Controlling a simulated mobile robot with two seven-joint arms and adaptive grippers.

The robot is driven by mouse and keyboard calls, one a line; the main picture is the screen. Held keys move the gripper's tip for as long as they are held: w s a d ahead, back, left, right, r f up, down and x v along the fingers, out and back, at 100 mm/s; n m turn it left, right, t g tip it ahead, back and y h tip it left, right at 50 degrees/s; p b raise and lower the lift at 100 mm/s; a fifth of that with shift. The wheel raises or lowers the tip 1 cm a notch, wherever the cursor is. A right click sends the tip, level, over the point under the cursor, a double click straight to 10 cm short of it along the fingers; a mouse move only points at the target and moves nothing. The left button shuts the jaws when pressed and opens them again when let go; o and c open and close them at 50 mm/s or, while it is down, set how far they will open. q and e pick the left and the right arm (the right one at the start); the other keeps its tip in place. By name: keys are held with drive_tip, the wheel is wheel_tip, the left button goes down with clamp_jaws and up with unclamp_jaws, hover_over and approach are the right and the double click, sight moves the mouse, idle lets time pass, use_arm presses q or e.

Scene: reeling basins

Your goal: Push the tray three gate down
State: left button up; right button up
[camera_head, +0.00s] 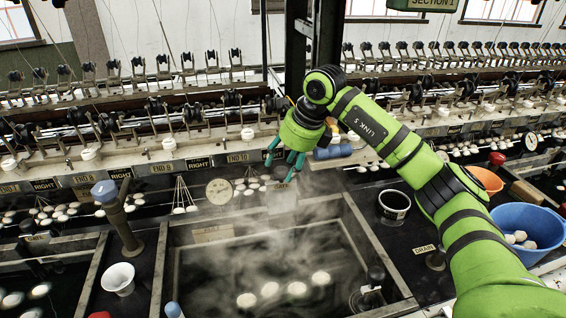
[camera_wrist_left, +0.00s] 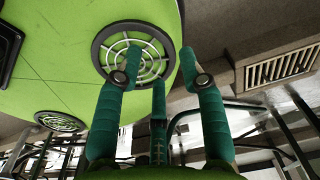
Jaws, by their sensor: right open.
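My right gripper (camera_head: 283,162) reaches in from the right on a green arm. Its teal fingers are apart and point down over the back edge of the steaming basin (camera_head: 162,270). A small grey plate (camera_head: 282,197) stands at that back edge just below the fingertips; it may be the gate, but its label is unreadable. I cannot tell whether the fingers touch it. My left gripper (camera_wrist_left: 160,80) shows only in the left wrist view. Its teal fingers are spread and empty, in front of a green body with round grilles.
Several white cocoons float in the basin (camera_head: 270,290). A dark pot (camera_head: 394,205), a blue bowl (camera_head: 527,230) and an orange bowl (camera_head: 485,180) stand to the right.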

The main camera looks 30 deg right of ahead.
sight(283, 182)
drive_tip(key=shift+w+a+f, duration=0.1)
drive_tip(key=shift+w+f, duration=0.2)
drive_tip(key=shift+f, duration=0.35)
clamp_jaws()
drive_tip(key=shift+f, duration=0.2)
wheel_tip(283, 182, down, 5)
drive_tip(key=b, duration=0.3)
drive_tip(key=shift+s+r, duration=0.1)
drive_tip(key=shift+s, duration=0.05)
unclamp_jaws()
drive_tip(key=shift+w+f, duration=0.2)
drive_tip(key=shift+w, duration=0.1)
drive_tip(key=shift+s+r, duration=0.15)
drive_tip(key=shift+r, duration=0.05)
use_arm(q)
drive_tip(key=f, duration=0.1)
drive_tip(key=w+f, duration=0.1)
drive_tip(key=shift+w+d+f, duration=0.1)
drive_tip(key=shift+d+f, duration=0.1)
drive_tip(key=shift+f, duration=0.15)
use_arm(e)
drive_tip(key=v, duration=1.1)
drive_tip(key=shift+r, duration=0.3)
drive_tip(key=shift+s, duration=0.1)
